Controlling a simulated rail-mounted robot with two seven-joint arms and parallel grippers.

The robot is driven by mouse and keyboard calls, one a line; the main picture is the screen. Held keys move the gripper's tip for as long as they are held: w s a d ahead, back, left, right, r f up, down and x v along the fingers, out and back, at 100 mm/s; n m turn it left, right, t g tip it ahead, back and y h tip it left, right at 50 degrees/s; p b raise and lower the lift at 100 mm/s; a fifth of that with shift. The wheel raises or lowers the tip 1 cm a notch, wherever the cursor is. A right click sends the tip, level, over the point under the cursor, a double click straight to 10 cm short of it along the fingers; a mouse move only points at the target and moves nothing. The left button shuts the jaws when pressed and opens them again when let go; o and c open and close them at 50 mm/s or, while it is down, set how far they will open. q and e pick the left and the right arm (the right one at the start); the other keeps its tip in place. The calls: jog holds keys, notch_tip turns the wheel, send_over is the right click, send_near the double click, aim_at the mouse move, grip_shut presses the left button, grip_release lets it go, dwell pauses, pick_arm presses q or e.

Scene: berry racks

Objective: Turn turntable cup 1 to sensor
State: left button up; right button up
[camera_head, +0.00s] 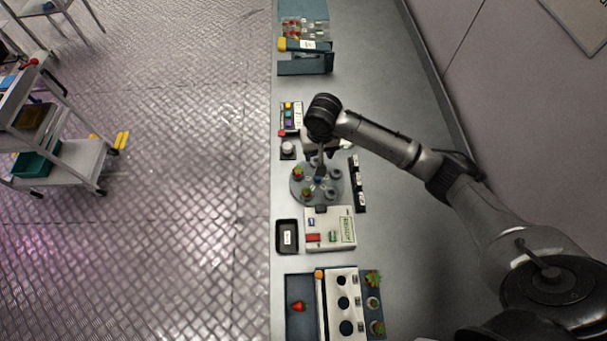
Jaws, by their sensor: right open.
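The grey round turntable (304,196) lies on the bench in the middle of the view. It carries several small cups, and red berries with green tops show at its left and lower edge. My right gripper (319,172) hangs over the turntable from the arm that comes in from the right. It is open, and its fingers are small and partly hidden by my wrist. I cannot tell whether they touch a cup. I cannot tell which cup is cup 1. A white and grey device box (343,240) with coloured parts stands just below the turntable. My left gripper is not in view.
A black tray (278,238) sits left of the box. A dark strip with white parts (357,185) lies right of the turntable. A berry rack (333,273) is at the front, and a blue rack (303,68) at the back. The bench's right side is clear.

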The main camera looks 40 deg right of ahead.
aim_at(318, 179)
jog(key=f+m, duration=0.1)
jog(key=f, duration=0.3)
jog(key=f+m, duration=0.1)
jog(key=f, duration=0.4)
jog(key=f+m+b, duration=0.1)
jog(key=f, duration=0.3)
jog(key=shift+s+f, duration=0.35)
jog(key=shift+f, duration=0.05)
jog(key=shift+c, duration=0.5)
grip_shut()
